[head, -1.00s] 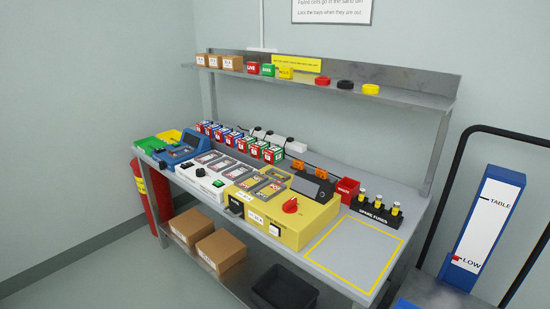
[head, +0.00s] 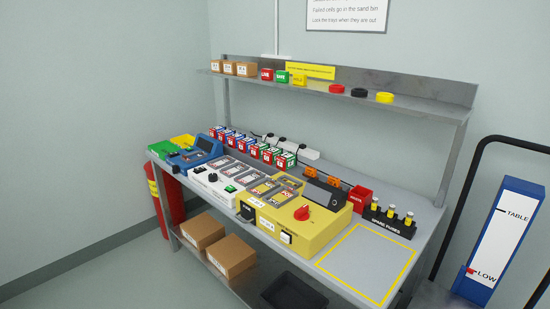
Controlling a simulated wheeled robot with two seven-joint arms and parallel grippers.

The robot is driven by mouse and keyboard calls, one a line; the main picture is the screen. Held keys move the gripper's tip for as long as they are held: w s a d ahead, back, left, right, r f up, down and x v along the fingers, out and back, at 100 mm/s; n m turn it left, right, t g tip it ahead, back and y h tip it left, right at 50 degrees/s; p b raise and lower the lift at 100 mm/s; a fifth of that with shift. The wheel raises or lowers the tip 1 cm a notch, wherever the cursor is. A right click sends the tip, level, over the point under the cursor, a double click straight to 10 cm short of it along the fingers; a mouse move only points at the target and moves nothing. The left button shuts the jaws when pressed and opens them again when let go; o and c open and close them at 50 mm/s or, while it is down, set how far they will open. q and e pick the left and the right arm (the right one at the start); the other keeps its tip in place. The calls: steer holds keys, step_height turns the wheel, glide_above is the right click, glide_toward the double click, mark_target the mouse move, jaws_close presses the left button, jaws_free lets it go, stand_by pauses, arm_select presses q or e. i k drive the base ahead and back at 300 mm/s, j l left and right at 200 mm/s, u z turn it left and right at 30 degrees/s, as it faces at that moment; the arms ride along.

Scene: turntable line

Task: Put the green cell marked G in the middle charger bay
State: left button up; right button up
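A row of small upright cells (head: 254,150) stands along the back of the bench; red, blue and green show on them. Those at the right end of the row have green sides (head: 288,160). Their letters are too small to read, so I cannot tell which one is marked G. In front of them is a white unit (head: 209,188) with framed bays (head: 225,167), and a yellow unit (head: 305,229) with a red knob adjoins it on the right. I cannot tell for sure which is the charger. Neither of my grippers is in view.
A blue unit (head: 193,158) and green and yellow bins (head: 163,147) are at the bench's left end. Spare fuses (head: 390,219) and a red box (head: 360,194) stand at the right. The yellow-outlined area (head: 368,262) is clear. A trolley (head: 505,235) stands right of the bench.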

mark_target(229, 171)
steer(key=i+j+z, duration=0.1)
steer(key=j, duration=0.25)
steer(key=i+j+z, duration=0.1)
steer(key=j, duration=0.3)
steer(key=i+j+z, duration=0.15)
steer(key=j, duration=0.25)
steer(key=i+j+z, duration=0.1)
steer(key=i+j, duration=0.15)
steer(key=j, duration=0.2)
steer(key=i+j+z, duration=0.1)
steer(key=j, duration=0.3)
